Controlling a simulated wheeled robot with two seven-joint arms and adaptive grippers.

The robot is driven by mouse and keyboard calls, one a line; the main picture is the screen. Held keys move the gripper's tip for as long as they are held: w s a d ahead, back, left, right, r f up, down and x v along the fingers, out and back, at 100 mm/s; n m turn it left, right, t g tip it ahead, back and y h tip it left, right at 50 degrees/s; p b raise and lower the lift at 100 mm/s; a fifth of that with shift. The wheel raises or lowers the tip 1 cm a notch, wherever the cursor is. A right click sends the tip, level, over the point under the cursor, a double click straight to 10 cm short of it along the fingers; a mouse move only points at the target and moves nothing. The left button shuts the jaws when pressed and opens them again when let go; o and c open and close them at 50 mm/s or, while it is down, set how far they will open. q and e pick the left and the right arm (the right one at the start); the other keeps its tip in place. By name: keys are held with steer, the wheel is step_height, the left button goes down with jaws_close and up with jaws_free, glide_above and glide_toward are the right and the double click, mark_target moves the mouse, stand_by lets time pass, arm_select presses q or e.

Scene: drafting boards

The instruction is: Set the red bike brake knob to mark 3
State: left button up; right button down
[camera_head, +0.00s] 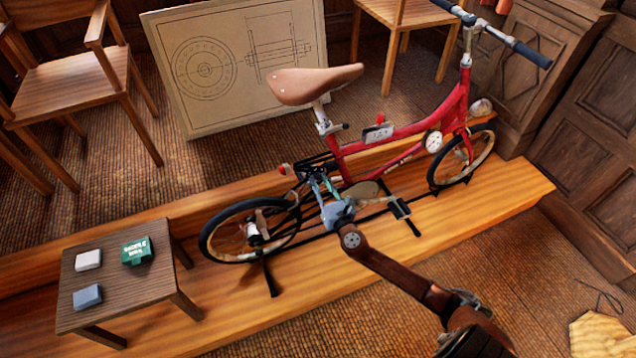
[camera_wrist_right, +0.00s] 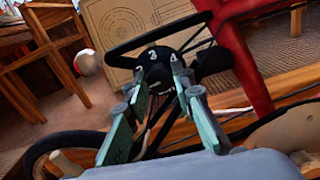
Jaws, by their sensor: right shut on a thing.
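The red bike (camera_head: 405,157) stands upright on a wooden platform, its rear wheel to the left. In the right wrist view, a black brake knob (camera_wrist_right: 155,67) carries white marks; 3 and 4 are readable. My right gripper (camera_head: 317,181) reaches the bike's frame just ahead of the rear wheel. In the wrist view its greenish fingers (camera_wrist_right: 160,84) are shut on the knob, one at each side. The fingers hide part of the knob, and I cannot tell which mark is set. In the head view the knob is too small to make out. My left gripper is out of view.
A small dark table (camera_head: 130,278) at the lower left holds white, green and blue-grey boxes. A drawing board (camera_head: 205,78) leans behind the bike. Wooden chairs (camera_head: 75,88) stand at the back. Wood panelling (camera_head: 590,105) bounds the right.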

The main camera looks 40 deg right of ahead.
steer(key=m, duration=0.2)
steer(key=m+b, duration=0.1)
steer(key=shift+f+m, duration=0.2)
steer(key=shift+m, duration=0.2)
steer(key=shift+m+b, duration=0.35)
steer(key=shift+m, duration=0.55)
steer(key=m, duration=0.2)
steer(key=shift+m+b, duration=0.3)
steer(key=shift+m, duration=0.1)
steer(key=m, duration=0.2)
steer(key=shift+r+m, duration=0.1)
steer(key=shift+m, duration=1.1)
steer(key=m, duration=0.2)
steer(key=shift+m, duration=0.7)
steer(key=shift+m+p, duration=0.45)
steer(key=shift+m, duration=0.95)
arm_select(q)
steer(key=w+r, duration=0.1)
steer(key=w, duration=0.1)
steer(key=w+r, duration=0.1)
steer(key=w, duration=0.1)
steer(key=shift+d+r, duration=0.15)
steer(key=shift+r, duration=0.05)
arm_select(e)
steer(key=shift+d, duration=0.1)
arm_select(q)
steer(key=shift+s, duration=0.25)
